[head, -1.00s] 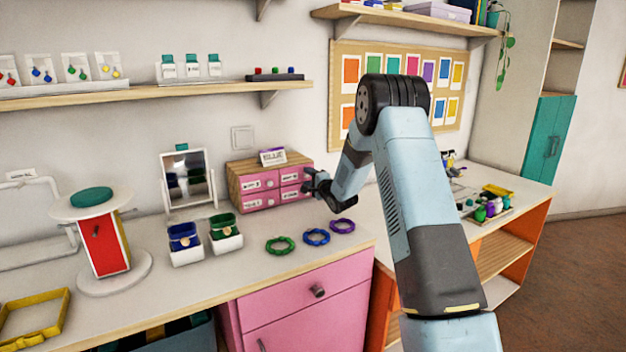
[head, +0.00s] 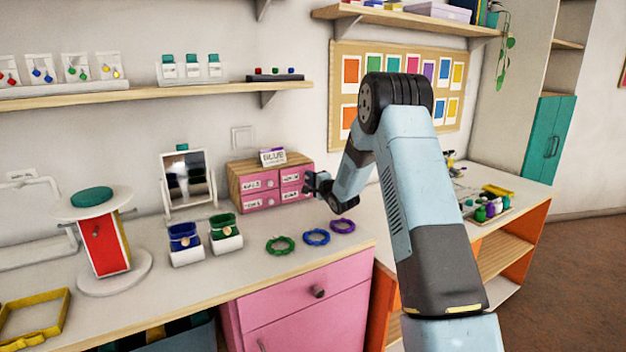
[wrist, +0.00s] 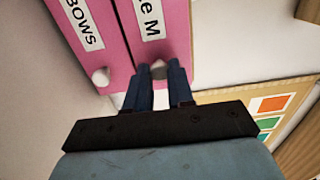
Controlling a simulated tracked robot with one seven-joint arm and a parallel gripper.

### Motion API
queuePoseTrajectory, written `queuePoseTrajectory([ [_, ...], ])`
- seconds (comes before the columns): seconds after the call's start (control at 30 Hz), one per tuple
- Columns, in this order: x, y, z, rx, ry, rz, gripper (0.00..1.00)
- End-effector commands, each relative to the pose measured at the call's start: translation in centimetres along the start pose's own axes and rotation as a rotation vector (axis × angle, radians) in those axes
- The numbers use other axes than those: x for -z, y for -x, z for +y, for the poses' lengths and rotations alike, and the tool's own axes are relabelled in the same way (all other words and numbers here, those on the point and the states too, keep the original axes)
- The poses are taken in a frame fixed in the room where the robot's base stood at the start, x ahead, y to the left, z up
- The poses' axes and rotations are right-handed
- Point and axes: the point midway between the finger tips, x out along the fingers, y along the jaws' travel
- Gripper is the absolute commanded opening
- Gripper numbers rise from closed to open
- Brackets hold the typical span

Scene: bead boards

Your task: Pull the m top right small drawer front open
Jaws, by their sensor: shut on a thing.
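The small pink drawer box (head: 233,187) with a wooden casing stands on the counter against the wall. Its top right drawer front (head: 289,175) is partly hidden by my gripper in the head view. In the wrist view, the drawer front labelled with an ending "e M" (wrist: 172,47) is pink with a pale knob (wrist: 158,70). My gripper (wrist: 158,80) is at this knob, with its two dark fingers on either side of it, shut on it. The drawer front looks about flush with its neighbour. The neighbouring front, labelled "bows" (wrist: 88,40), has its own knob (wrist: 101,77).
A pinboard (head: 345,135) hangs behind my arm.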

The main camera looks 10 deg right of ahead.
Motion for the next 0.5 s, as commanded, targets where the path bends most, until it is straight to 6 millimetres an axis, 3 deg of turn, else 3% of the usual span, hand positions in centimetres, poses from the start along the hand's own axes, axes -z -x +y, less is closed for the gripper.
queuePoseTrajectory([
  [0.5,0.2,11.3,0.4,-0.011,-0.002,0.004,0.00],
])
